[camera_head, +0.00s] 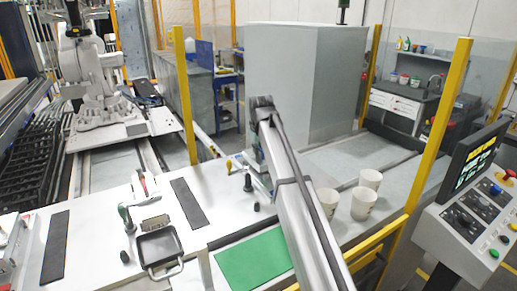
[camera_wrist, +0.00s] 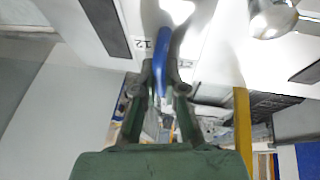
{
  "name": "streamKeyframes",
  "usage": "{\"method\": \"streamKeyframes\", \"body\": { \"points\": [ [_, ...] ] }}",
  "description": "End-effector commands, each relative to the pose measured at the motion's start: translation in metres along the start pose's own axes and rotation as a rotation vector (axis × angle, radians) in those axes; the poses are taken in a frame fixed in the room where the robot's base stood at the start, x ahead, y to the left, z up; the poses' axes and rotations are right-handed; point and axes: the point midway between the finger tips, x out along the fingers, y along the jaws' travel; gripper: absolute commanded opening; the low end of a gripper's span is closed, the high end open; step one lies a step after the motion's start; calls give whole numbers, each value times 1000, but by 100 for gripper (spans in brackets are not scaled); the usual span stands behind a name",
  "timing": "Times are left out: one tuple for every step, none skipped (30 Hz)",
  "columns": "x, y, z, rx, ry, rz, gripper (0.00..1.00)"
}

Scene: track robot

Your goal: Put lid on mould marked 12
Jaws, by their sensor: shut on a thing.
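My gripper (camera_wrist: 160,82) shows in the wrist view, its two green-grey fingers close together. It is shut on a slim blue thing (camera_wrist: 161,60), which runs up from between the fingertips; I cannot tell whether this is the lid's handle. A printed mark 12 (camera_wrist: 163,45) lies on the white surface just beside the blue thing. A blurred grey shape sits next to it, and I cannot make out a mould or lid there.
A green mat (camera_head: 252,262) and white cups (camera_head: 363,203) flank my arm. A yellow post (camera_head: 186,95) stands behind the table.

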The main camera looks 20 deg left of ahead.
Motion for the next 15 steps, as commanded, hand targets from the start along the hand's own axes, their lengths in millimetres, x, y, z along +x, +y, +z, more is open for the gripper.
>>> {"method": "streamKeyframes", "body": {
  "points": [
    [-1, 0, 0, 0, 1, 0, 0],
    [-1, 0, 0, 0, 1, 0, 0],
    [-1, 0, 0, 0, 1, 0, 0],
    [-1, 0, 0, 0, 1, 0, 0],
    [-1, 0, 0, 0, 1, 0, 0],
    [0, 0, 0, 0, 1, 0, 0],
    [0, 0, 0, 0, 1, 0, 0],
    [0, 0, 0, 0, 1, 0, 0],
    [1, 0, 0, 0, 1, 0, 0],
    [2, 0, 1, 0, 1, 0, 0],
    [2, 0, 1, 0, 1, 0, 0],
    [3, -1, 1, 0, 1, 0, 0],
    [4, -1, 2, 0, 1, 0, 0],
    [4, -1, 2, 0, 1, 0, 0],
    [5, -1, 2, 0, 1, 0, 0]
  ]
}}
